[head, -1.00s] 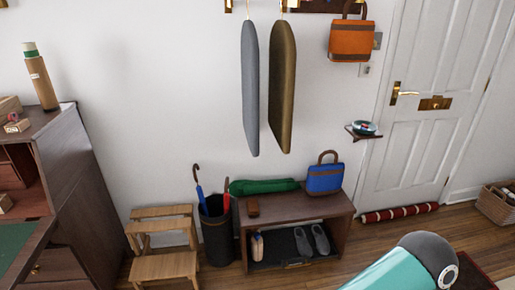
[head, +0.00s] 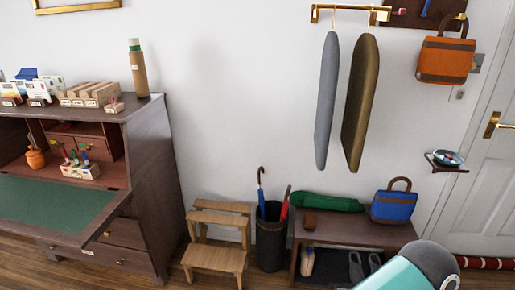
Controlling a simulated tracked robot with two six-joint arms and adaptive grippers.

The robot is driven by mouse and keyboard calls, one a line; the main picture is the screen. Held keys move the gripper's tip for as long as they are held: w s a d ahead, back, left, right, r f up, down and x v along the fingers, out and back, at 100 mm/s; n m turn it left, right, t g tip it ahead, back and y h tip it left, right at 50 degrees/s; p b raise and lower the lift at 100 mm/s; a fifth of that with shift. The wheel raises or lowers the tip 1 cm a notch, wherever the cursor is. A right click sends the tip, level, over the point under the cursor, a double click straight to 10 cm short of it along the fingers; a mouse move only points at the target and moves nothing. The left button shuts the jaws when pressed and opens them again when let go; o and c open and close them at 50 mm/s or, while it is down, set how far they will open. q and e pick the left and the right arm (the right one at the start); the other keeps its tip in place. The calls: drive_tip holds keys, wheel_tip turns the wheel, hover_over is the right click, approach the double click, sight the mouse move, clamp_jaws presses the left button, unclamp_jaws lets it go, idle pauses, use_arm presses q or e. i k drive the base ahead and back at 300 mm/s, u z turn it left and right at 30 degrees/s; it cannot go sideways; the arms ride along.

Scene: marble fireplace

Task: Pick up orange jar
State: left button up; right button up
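A small orange jar (head: 36,157) stands inside the left part of the open wooden writing desk (head: 150,165), at the back of its green writing surface. It looks upright, with a narrower top. Neither of my grippers shows in the head view. A teal and dark grey rounded part at the lower right looks like a piece of my own arm.
The desk's fold-down flap (head: 60,205) juts forward. A holder with colored-handled items (head: 80,171) stands right of the jar. A wooden step stool (head: 215,255), an umbrella stand (head: 270,240) and a bench (head: 350,232) line the wall to the right.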

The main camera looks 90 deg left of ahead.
sight(38, 161)
drive_tip(key=u, duration=0.2)
drive_tip(key=i, duration=0.25)
drive_tip(key=u, duration=2.5)
drive_tip(key=i, duration=0.2)
drive_tip(key=u, duration=1.3)
drive_tip(key=k, duration=0.45)
drive_tip(key=u, duration=0.55)
drive_tip(key=i, duration=1.5)
drive_tip(key=z, duration=0.5)
